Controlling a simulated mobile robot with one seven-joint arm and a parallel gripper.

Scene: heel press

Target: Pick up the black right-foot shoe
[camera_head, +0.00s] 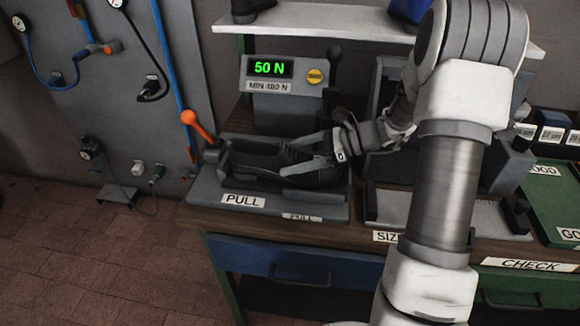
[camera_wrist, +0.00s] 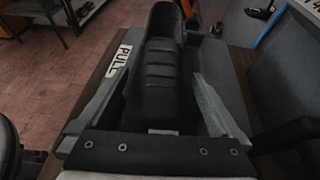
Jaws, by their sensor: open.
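A black shoe (camera_head: 262,162) lies lengthwise on the grey pull fixture (camera_head: 206,192) at the left end of the bench. My gripper (camera_head: 284,160) is open, with one finger along each long side of the shoe. The wrist view shows the dark ribbed shoe (camera_wrist: 165,82) between the two grey fingers. I cannot tell whether either finger touches it, or which foot it is for. The shoe's near end is partly hidden by the gripper in the wrist view.
A lever with an orange knob (camera_head: 192,119) stands left of the shoe. Behind it, the display box (camera_head: 270,68) reads 50 N above a "MIN 480 N" label. A white shelf (camera_head: 375,22) hangs above. A green tray (camera_head: 560,195) lies at the right.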

